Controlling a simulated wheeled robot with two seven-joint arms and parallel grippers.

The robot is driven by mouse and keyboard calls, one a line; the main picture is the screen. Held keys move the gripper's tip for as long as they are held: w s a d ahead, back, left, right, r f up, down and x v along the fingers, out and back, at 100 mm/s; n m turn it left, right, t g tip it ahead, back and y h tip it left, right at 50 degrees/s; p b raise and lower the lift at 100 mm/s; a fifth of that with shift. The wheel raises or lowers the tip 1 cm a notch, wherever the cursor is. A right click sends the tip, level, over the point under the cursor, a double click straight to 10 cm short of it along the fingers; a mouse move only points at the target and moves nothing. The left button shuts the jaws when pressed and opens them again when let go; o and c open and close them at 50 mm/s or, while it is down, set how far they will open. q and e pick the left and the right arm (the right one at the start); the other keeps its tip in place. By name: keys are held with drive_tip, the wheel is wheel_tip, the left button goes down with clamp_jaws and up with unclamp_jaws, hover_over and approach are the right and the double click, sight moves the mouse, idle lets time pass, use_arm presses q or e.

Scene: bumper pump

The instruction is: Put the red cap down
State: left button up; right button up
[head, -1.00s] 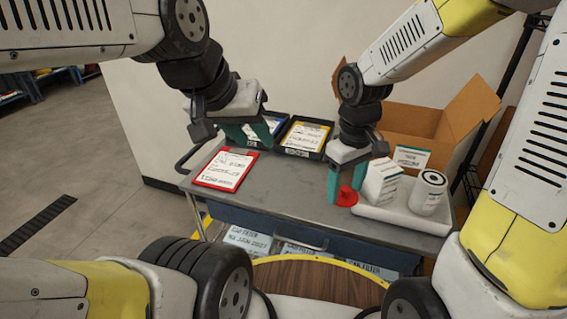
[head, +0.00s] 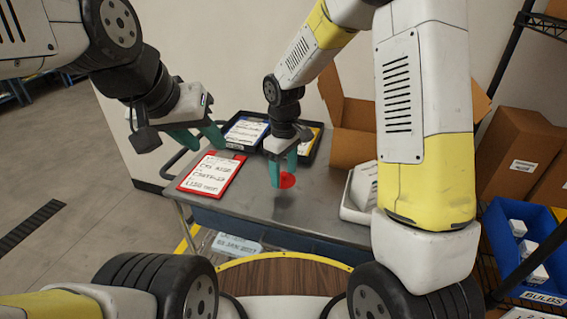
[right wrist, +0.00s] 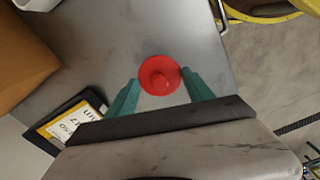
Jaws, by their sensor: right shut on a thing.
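The red cap (head: 287,180) is held between the green fingers of my right gripper (head: 281,177), above the grey top of the cart (head: 315,213). In the right wrist view the red cap (right wrist: 159,75) is round with a raised middle, and it sits between the fingertips of my right gripper (right wrist: 158,88). A faint shadow lies on the cart top below it, so the cap looks raised off the surface. My left gripper (head: 200,139) is at the left, above the cart's left part near the red clipboard; it looks open and empty.
A red clipboard (head: 212,174) with a written sheet lies at the cart's left. Black trays (head: 247,131) with papers stand behind. A white tray (head: 352,213) with a white box (head: 364,185) stands right, partly hidden by my arm. The front middle of the cart top is clear.

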sight(284, 177)
drive_tip(key=shift+w, duration=0.95)
drive_tip(key=shift+f, duration=1.8)
drive_tip(key=shift+f, duration=0.15)
drive_tip(key=o, duration=1.3)
